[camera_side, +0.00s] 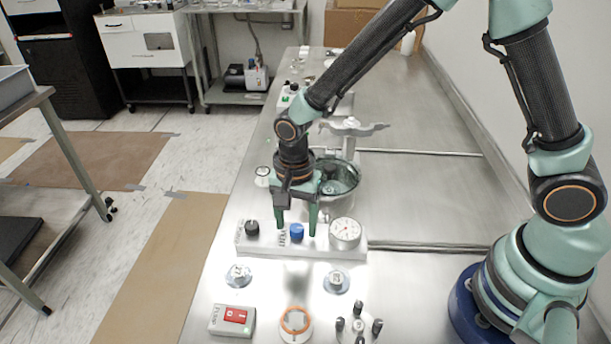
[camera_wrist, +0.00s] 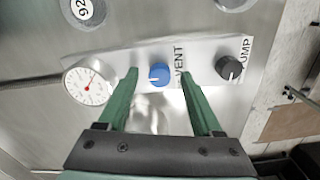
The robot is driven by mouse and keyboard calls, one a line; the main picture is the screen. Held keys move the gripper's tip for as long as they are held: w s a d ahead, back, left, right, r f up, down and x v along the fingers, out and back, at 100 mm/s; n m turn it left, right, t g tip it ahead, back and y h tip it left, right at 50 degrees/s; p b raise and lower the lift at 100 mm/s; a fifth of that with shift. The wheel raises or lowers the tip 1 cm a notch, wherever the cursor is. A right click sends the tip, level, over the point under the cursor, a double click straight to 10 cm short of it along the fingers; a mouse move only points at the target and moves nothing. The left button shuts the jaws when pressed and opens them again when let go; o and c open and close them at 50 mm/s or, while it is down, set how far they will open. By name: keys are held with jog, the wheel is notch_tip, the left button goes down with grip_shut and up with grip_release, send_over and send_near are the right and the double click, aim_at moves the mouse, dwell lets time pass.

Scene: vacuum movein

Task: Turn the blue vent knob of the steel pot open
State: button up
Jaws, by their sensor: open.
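The blue vent knob (camera_side: 297,231) sits on a white panel (camera_side: 275,248) in front of the steel pot (camera_side: 341,199). It also shows in the wrist view (camera_wrist: 159,74), beside the printed word VENT. A pale mark shows on its face. My gripper (camera_side: 296,232) points down over the panel with its green fingers apart, one on each side of the knob. In the wrist view my gripper (camera_wrist: 161,82) is open, with a gap between each finger and the knob. Whether the fingertips are level with the knob is hard to tell.
A black pump knob (camera_side: 252,228) is left of the blue knob, and a dial gauge (camera_side: 345,232) is right of it. In front are two metal weights (camera_side: 238,275), a red switch box (camera_side: 232,319) and a round orange-rimmed item (camera_side: 296,322). The right of the bench is mostly clear.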

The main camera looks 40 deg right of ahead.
aim_at(296, 228)
notch_tip(296, 228, up, 11)
jog(key=shift+r, duration=0.2)
dwell(0.3)
